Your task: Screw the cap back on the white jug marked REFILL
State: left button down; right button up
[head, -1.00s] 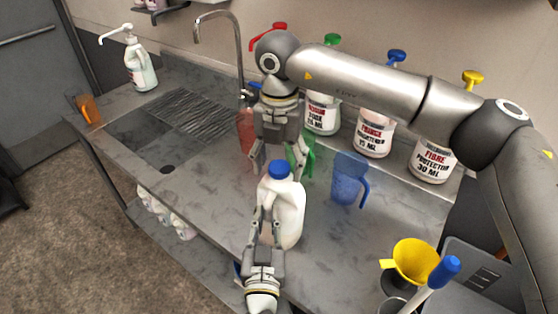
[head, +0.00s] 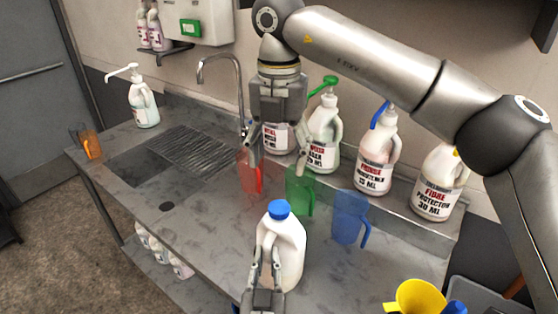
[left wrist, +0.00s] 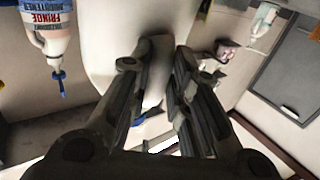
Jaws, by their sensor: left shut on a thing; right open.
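The white jug (head: 288,247) stands upright on the grey counter in the head view. Its blue cap (head: 279,209) sits on the neck; I cannot tell how tight it is. No REFILL marking shows on the side facing me. My left gripper (head: 266,262) is shut on the jug's handle side, low at the front. In the left wrist view the jug's pale body (left wrist: 125,35) rises just beyond my left gripper's fingers (left wrist: 158,62). My right gripper (head: 277,158) is open and empty, pointing down, above and behind the cap and clear of it.
Red (head: 250,172), green (head: 300,192) and blue (head: 349,217) measuring jugs stand behind the white jug. Several labelled pump bottles (head: 375,150) line the back ledge. A yellow funnel (head: 417,298) is at lower right. The sink drainer (head: 195,150) and open counter lie left.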

pick_arm(q)
jog(key=c, duration=1.3)
grip_release()
jog(key=s, duration=1.2)
jog(key=shift+a, duration=0.15)
